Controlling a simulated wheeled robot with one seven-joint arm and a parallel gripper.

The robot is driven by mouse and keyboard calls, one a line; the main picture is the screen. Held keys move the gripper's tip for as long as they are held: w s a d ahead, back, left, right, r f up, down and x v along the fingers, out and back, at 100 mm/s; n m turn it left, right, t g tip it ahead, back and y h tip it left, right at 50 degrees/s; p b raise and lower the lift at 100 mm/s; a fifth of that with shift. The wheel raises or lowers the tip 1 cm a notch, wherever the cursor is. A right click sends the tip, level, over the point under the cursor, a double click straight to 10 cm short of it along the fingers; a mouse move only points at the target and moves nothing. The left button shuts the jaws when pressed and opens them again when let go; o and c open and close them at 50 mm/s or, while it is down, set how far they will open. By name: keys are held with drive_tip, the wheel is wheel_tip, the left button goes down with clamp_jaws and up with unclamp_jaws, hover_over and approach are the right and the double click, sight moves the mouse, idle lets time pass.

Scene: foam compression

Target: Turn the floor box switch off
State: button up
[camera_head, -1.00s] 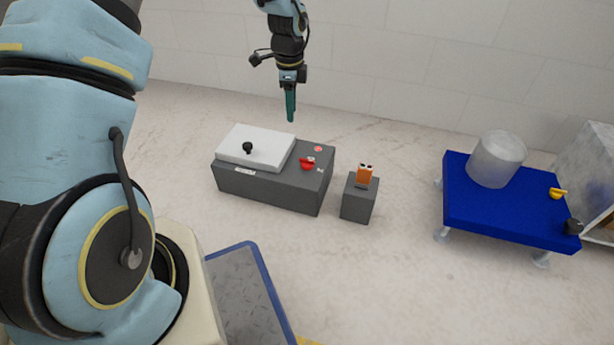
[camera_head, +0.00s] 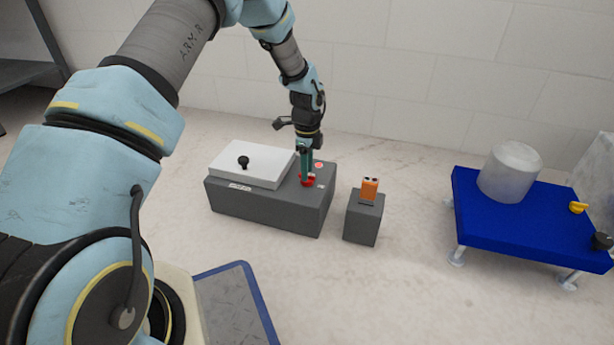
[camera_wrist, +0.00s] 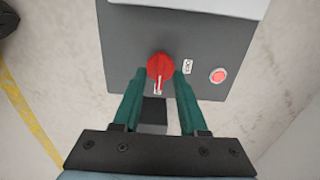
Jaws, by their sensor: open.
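The grey floor box (camera_head: 262,211) has a white lid (camera_head: 248,164) with a black knob. A red rotary switch (camera_head: 307,181) sits on its top, right of the lid. In the wrist view the red switch (camera_wrist: 159,68) has a pale mark along its handle, pointing towards the gripper. A small label (camera_wrist: 187,66) and a round red button (camera_wrist: 217,76) are to its right. My gripper (camera_head: 305,178) points down at the switch. In the wrist view its green fingers (camera_wrist: 157,82) are open, one on each side of the switch; I cannot tell whether they touch it.
A small grey block (camera_head: 363,221) with an orange piece (camera_head: 369,188) stands just right of the box. A blue table (camera_head: 520,226) with a translucent cylinder (camera_head: 509,172), a yellow knob and a black knob is at the right. Floor between them is clear.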

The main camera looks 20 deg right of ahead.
drive_tip(key=shift+f, duration=0.5)
clamp_jaws()
idle(0.3)
